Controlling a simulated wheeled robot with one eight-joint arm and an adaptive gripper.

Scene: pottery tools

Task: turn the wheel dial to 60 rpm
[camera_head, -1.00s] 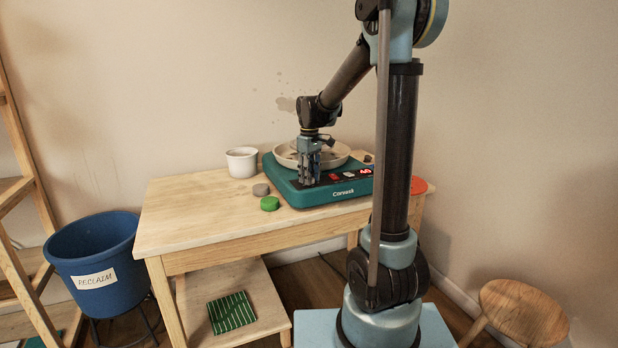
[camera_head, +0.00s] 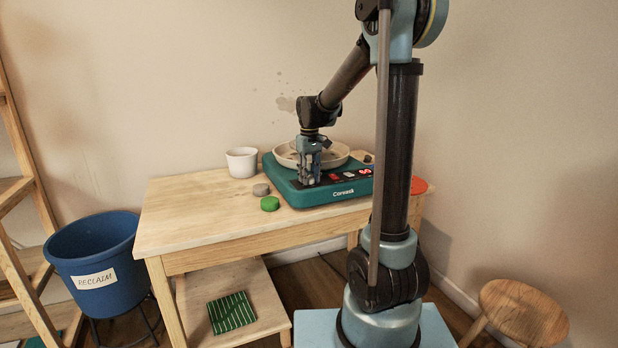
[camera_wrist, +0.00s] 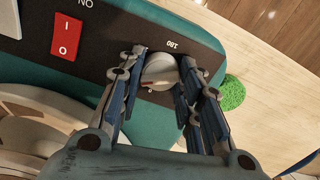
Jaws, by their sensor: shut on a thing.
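The wheel dial (camera_wrist: 160,72) is a round whitish knob on the dark panel of the teal pottery wheel. A "180" mark shows beside it in the wrist view. My gripper (camera_wrist: 162,62) is shut on the dial, one finger on each side. In the head view my gripper (camera_head: 310,179) points down at the left front of the teal wheel (camera_head: 300,197) and hides the dial. The red display (camera_head: 365,171) on the wheel's front is lit, but its digits are too small to read surely.
A red switch (camera_wrist: 68,36) marked I and O is on the same panel. A green sponge-like disc (camera_head: 270,204), a grey lump (camera_head: 261,190) and a white pot (camera_head: 242,162) stand left of the wheel. The table's (camera_head: 190,220) left part is clear.

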